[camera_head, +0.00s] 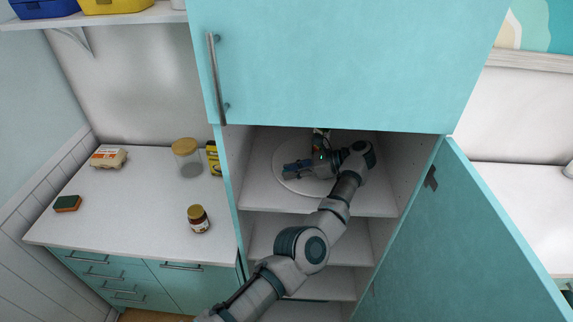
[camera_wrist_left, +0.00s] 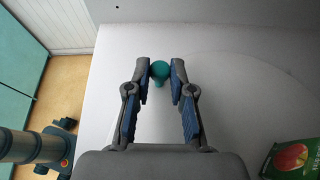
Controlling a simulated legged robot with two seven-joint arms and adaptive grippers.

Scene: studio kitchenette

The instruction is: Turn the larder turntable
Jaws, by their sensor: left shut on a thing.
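The larder turntable (camera_head: 308,187) is a white round disc on an upper shelf of the open larder. It also shows as a pale disc in the left wrist view (camera_wrist_left: 235,90). A small teal knob (camera_wrist_left: 159,72) stands near its edge. My left gripper (camera_head: 289,168) reaches into the larder from the front, low over the disc. In the left wrist view its fingertips (camera_wrist_left: 160,76) are shut on the knob, one on each side. The arm and hand hide part of the disc. My right gripper is not in view.
A green carton with a red apple picture (camera_wrist_left: 292,160) stands on the turntable. The larder's open door (camera_head: 462,225) is to the right, and a side wall is close on the left. The left counter (camera_head: 130,205) holds a jar (camera_head: 198,219), a canister (camera_head: 187,158), a sponge (camera_head: 67,203) and an egg box (camera_head: 108,158).

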